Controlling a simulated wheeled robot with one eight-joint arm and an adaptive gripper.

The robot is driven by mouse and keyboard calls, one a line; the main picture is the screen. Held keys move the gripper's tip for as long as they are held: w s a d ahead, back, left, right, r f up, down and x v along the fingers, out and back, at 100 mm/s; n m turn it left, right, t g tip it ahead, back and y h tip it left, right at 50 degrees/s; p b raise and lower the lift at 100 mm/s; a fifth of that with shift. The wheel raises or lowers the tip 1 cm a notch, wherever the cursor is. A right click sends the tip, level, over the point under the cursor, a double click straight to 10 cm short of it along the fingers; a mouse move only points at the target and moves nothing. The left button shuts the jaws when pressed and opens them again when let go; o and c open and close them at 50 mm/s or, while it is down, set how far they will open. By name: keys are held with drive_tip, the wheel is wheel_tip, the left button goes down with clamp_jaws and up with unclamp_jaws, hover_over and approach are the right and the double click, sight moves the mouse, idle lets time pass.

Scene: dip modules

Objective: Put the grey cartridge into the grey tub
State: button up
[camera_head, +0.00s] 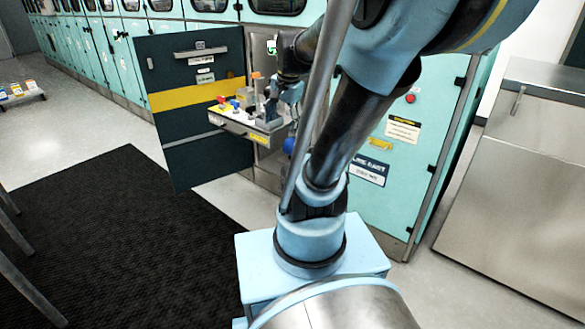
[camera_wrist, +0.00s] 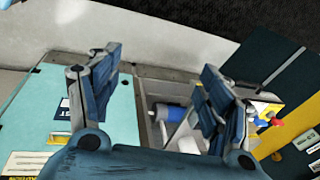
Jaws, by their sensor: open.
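My gripper (camera_head: 272,100) is at the open cabinet, over the inner end of a pulled-out grey tray (camera_head: 232,128). In the wrist view my gripper (camera_wrist: 160,72) has its two blue fingers wide apart, with nothing held between them. Behind the fingers, inside the cabinet, a blue cylinder (camera_wrist: 172,112) with a pale end lies near a pale piece (camera_wrist: 190,135), partly hidden by the right finger. I cannot tell for sure which piece is the grey cartridge or the grey tub. My arm and fingers hide part of the tray and cabinet.
A dark cabinet door (camera_head: 195,150) with a yellow stripe stands open left of the tray. Small red and blue parts (camera_head: 228,103) stand on the tray. A teal panel (camera_head: 400,160) is on the right. A black mat (camera_head: 120,240) covers clear floor at left.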

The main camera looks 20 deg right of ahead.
drive_tip(key=s+f+n+h, duration=0.1)
drive_tip(key=s+f+n, duration=0.8)
drive_tip(key=s, duration=0.3)
drive_tip(key=shift+s+d+f+n, duration=0.25)
drive_tip(key=shift+n, duration=0.35)
drive_tip(key=shift+w, duration=0.1)
drive_tip(key=shift+w+f, duration=0.2)
drive_tip(key=shift+w, duration=0.2)
